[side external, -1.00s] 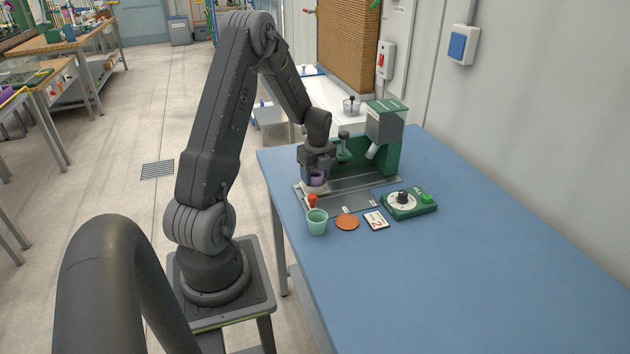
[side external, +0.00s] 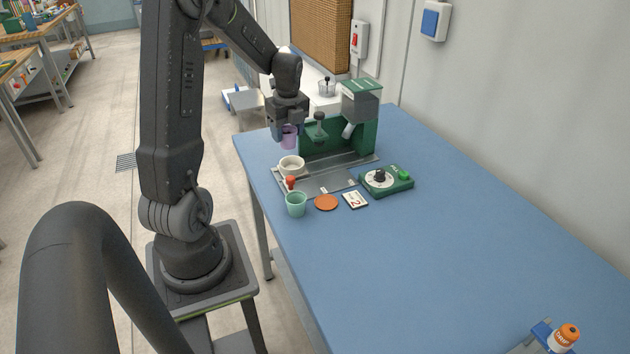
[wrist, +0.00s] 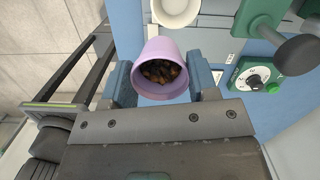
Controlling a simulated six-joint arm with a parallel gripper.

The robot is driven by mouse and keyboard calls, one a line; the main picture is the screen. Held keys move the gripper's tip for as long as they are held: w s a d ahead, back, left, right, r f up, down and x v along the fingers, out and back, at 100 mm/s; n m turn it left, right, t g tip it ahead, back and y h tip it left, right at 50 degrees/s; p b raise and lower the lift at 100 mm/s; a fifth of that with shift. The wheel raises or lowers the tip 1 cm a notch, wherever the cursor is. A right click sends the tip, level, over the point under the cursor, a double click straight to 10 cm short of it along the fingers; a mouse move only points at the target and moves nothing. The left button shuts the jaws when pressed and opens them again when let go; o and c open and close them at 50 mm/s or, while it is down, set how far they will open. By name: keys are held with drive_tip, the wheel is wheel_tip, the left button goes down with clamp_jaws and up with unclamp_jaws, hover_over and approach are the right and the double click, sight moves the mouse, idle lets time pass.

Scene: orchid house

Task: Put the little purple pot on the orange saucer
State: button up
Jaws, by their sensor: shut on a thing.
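The little purple pot (side external: 289,140) is in my gripper (side external: 287,134), raised above the back left of the blue table. In the wrist view the pot (wrist: 158,50) sits between the two blue fingers of my gripper (wrist: 160,82), with dark brown, chunky material inside. My gripper is shut on it. The orange saucer (side external: 326,202) lies flat and empty on the table, nearer the side camera and to the right of the pot. The saucer does not show in the wrist view.
A white bowl (side external: 291,172) stands below the pot, by a green machine (side external: 362,137) with a grey tray (side external: 318,184). The table's right side is mostly clear.

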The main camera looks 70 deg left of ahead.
drive_tip(key=s+d, duration=0.4)
drive_tip(key=d, duration=0.2)
hover_over(325, 202)
wheel_tip(325, 202, down, 7)
drive_tip(key=shift+d+f, duration=0.15)
drive_tip(key=shift+f, duration=2.05)
drive_tip(key=shift+f, duration=0.15)
drive_tip(key=o, duration=1)
drive_tip(key=shift+c, duration=0.2)
